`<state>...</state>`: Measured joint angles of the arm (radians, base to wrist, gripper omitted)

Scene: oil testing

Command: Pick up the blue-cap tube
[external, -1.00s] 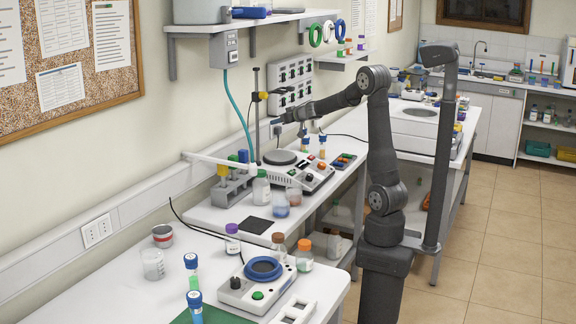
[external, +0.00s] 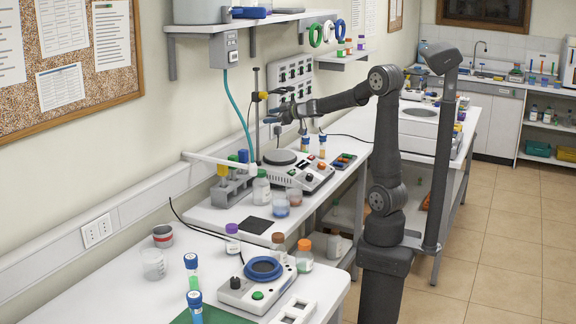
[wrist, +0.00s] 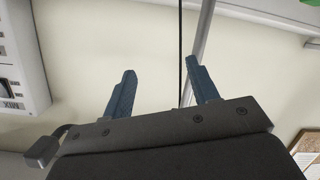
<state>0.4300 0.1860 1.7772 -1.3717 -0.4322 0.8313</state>
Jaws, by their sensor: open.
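Two blue-capped tubes stand upright near the front left: a green-filled tube (external: 192,279) and a blue-filled tube (external: 196,313). Two smaller tubes with dark bluish caps and orange contents, the left one (external: 305,148) and the right one (external: 322,150), stand on the rear bench. I cannot tell which one the task means. My gripper (external: 269,116) is open and empty, high over the middle bench near the wall and well away from the front tubes. The wrist view shows its two blue fingers (wrist: 160,70) apart, with only wall and a pole beyond.
A clamp stand (external: 256,125) rises close to my gripper. A hotplate device (external: 298,170), bottles and a tube rack (external: 232,187) crowd the bench below. A blue-ringed device (external: 257,284) stands on the front bench. The shelf (external: 240,25) overhangs at the wall.

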